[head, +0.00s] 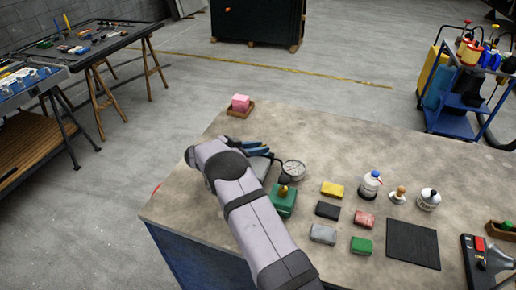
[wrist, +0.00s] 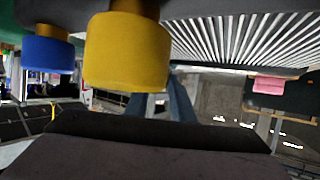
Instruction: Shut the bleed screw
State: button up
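My gripper (head: 258,149) is at the bench's left part, its blue-grey fingers level above the top. In the wrist view a yellow cap (wrist: 127,52) on a brass stem and a smaller blue cap (wrist: 47,54) loom close to the camera. The yellow cap stands in front of my fingertips and hides them; I cannot tell whether they touch anything. In the head view a green block (head: 283,203) with a small brass top lies right beside my forearm. I cannot tell for certain which part is the bleed screw.
A round grey grille (head: 292,168) sits just right of my gripper. A pink block (head: 240,102) rests in a wooden tray behind. Several small blocks, bottles and a black mat (head: 413,243) fill the bench's right half. The bench's back middle is clear.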

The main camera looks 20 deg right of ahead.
jog(key=shift+o, duration=1.4)
jog(key=shift+a, duration=0.1)
jog(key=b+v, duration=0.2)
jog(key=v, duration=0.3)
jog(key=shift+s+a+r, duration=0.1)
jog(key=shift+a+r, duration=0.05)
jog(key=shift+a, duration=0.2)
jog(key=shift+s+a+r+b, duration=0.2)
jog(key=shift+a+r+b, duration=0.15)
jog(key=shift+a, duration=0.2)
